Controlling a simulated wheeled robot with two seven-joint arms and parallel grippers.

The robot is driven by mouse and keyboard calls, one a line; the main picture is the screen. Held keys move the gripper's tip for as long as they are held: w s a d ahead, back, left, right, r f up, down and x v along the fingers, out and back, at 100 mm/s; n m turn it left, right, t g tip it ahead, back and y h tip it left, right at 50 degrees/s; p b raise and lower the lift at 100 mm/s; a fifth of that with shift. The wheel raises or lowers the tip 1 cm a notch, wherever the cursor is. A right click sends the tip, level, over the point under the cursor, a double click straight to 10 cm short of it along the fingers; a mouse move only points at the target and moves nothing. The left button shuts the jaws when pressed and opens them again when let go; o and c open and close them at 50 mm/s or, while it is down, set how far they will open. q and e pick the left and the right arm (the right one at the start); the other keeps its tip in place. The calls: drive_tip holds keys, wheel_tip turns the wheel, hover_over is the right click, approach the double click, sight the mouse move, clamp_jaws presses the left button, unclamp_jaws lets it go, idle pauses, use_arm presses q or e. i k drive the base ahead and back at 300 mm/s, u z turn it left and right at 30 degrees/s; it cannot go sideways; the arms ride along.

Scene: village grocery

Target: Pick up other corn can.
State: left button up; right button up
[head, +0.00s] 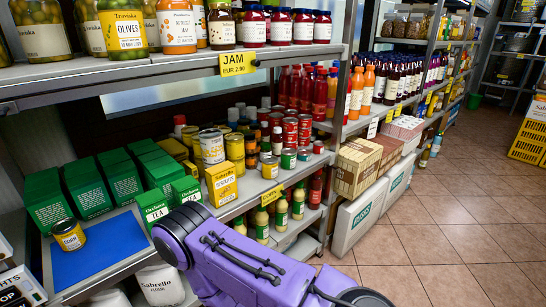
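A yellow corn can (68,235) with a dark label band and metal lid stands upright on the left end of a blue mat (110,246). My purple arm crosses the bottom middle of the view, in front of the shelf. Neither gripper is visible.
Green tea and biscuit boxes (88,188) fill the shelf behind the mat. A yellow box (222,184) stands in front of the yellow cans, with small tins (270,167) to its right. An upper shelf (150,72) of jars overhangs. Open tiled floor (450,230) lies right.

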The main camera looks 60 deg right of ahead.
sight(270, 163)
drive_tip(key=z, duration=1.9)
drive_tip(key=k, duration=0.65)
drive_tip(key=z, duration=0.9)
drive_tip(key=i, duration=1.4)
drive_tip(key=u, duration=0.3)
